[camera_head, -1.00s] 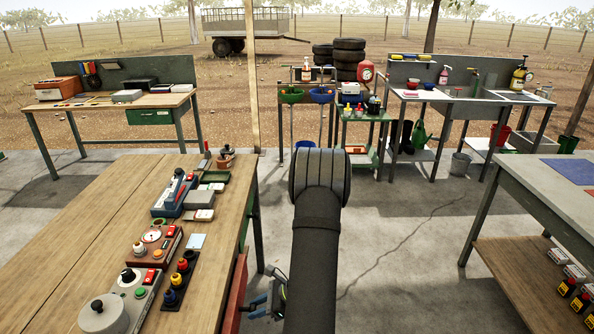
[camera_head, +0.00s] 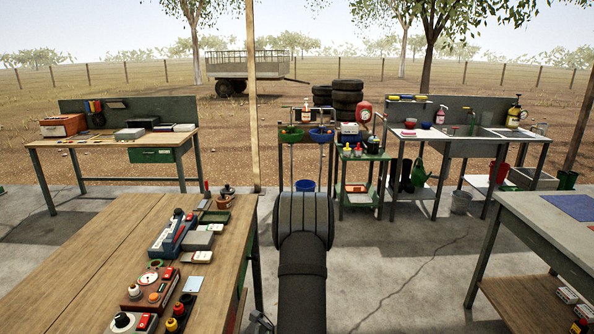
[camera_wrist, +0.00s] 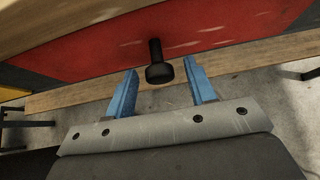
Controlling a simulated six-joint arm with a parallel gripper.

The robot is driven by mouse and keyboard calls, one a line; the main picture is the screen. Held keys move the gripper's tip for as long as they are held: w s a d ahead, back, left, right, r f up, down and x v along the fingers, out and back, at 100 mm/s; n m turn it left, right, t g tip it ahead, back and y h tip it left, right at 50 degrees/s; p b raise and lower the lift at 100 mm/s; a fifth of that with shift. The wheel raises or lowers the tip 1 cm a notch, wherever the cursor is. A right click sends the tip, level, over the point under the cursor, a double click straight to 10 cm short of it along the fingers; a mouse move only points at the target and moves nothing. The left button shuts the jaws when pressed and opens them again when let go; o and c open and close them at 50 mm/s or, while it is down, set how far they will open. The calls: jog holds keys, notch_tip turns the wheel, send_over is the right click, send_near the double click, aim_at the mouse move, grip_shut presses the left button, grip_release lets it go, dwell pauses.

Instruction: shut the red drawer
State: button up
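The red drawer front (camera_wrist: 235,38) fills the upper part of the wrist view, with a black round knob (camera_wrist: 158,73) standing out from it. My gripper (camera_wrist: 161,70) is open, its two blue fingers pointing at the drawer front. The knob is between the fingertips, with a gap on each side and no clear contact. In the head view the drawer is mostly hidden beside the near workbench (camera_head: 85,230), and only a bit of my gripper shows at the bottom edge. How far the drawer stands out cannot be told.
The near workbench carries several control boxes and a blue-grey device (camera_head: 172,235). A grey-topped table (camera_head: 545,225) stands to the right, with concrete floor (camera_head: 400,270) clear between. A back-left bench (camera_head: 110,142) has a green drawer (camera_head: 152,155).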

jog(key=o, duration=1)
jog(key=shift+d, duration=0.1)
jog(key=shift+v, duration=3.45)
jog(key=shift+x, duration=3.15)
jog(key=shift+d+f, duration=0.15)
